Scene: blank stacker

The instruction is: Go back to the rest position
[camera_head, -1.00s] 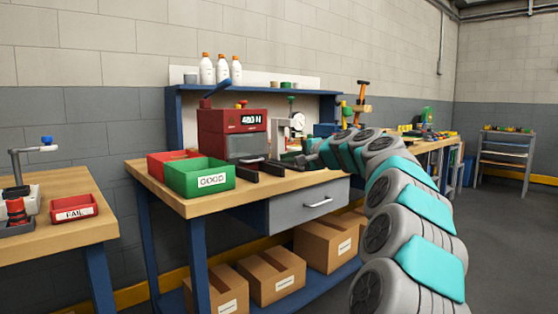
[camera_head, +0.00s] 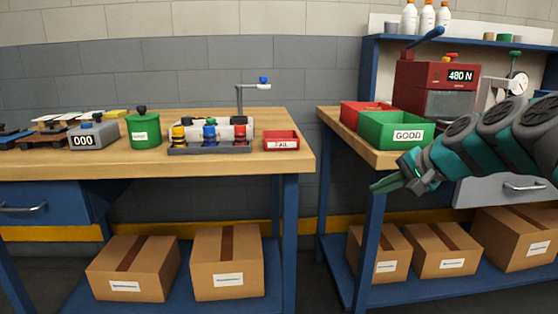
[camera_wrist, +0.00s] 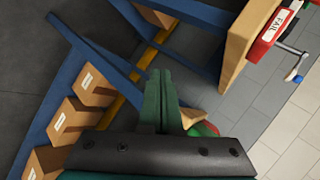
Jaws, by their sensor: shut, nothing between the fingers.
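My gripper (camera_head: 392,184) is at the right of the head view, at the end of my arm, in front of the right workbench (camera_head: 350,150). It hangs just below and in front of the green GOOD bin (camera_head: 396,132). In the wrist view my gripper (camera_wrist: 160,75) shows its two green fingers side by side, shut, with nothing between them. The wrist view looks down past the fingers at the gap between the two benches.
The left workbench (camera_head: 150,163) carries a red FAIL bin (camera_head: 281,141), a green pot (camera_head: 144,132) and a grey counter box (camera_head: 94,138). A red press showing 480 N (camera_head: 437,88) stands behind the GOOD bin. Cardboard boxes (camera_head: 227,263) fill the lower shelves. Floor shows between the benches.

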